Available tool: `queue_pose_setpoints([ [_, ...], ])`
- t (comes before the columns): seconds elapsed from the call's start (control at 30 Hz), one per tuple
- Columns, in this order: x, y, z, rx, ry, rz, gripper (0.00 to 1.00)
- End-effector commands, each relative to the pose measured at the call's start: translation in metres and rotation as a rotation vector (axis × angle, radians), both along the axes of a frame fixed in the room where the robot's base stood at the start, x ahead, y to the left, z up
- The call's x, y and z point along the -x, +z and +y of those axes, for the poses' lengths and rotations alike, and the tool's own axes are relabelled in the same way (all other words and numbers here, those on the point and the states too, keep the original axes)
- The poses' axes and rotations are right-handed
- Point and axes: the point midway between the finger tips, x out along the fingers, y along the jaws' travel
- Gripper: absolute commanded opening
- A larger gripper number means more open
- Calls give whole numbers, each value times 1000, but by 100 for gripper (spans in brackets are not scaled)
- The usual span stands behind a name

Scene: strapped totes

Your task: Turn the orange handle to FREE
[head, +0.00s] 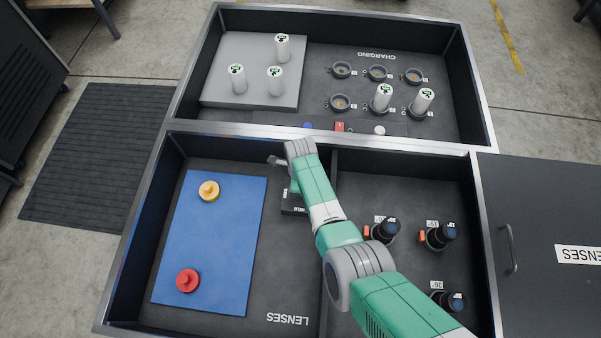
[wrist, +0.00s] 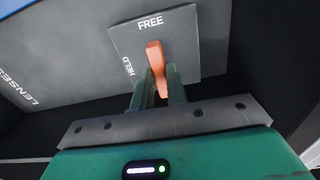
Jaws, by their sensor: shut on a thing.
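The orange handle (wrist: 154,55) stands on a grey plate (wrist: 190,45) in the wrist view. The plate has the word FREE at its top edge and HELD at its left edge. The handle's upper end points up toward FREE, away from HELD. My gripper (wrist: 158,78) has one finger on each side of the handle and is shut on it. In the head view a part of the dark plate (head: 290,209) shows beside my arm; my arm hides the handle and the fingertips there.
A blue mat (head: 225,240) with a yellow knobbed piece (head: 208,190) and a red one (head: 187,280) lies left. Several dark lenses (head: 385,231) stand right of a divider. The charging tote (head: 320,50) with white cylinders is behind. Tote walls surround my arm.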

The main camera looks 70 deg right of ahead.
Motion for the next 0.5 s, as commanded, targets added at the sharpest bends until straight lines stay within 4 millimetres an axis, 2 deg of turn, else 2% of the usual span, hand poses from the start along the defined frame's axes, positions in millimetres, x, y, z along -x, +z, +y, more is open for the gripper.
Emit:
queue_pose_setpoints([
  [0.2,-1,3,-1,1,-2,-1,0],
  [0.23,-1,3,-1,1,-2,-1,17],
  [0.33,-1,2,-1,1,-1,-1,36],
  [0.5,0,1,-1,1,-1,-1,36],
])
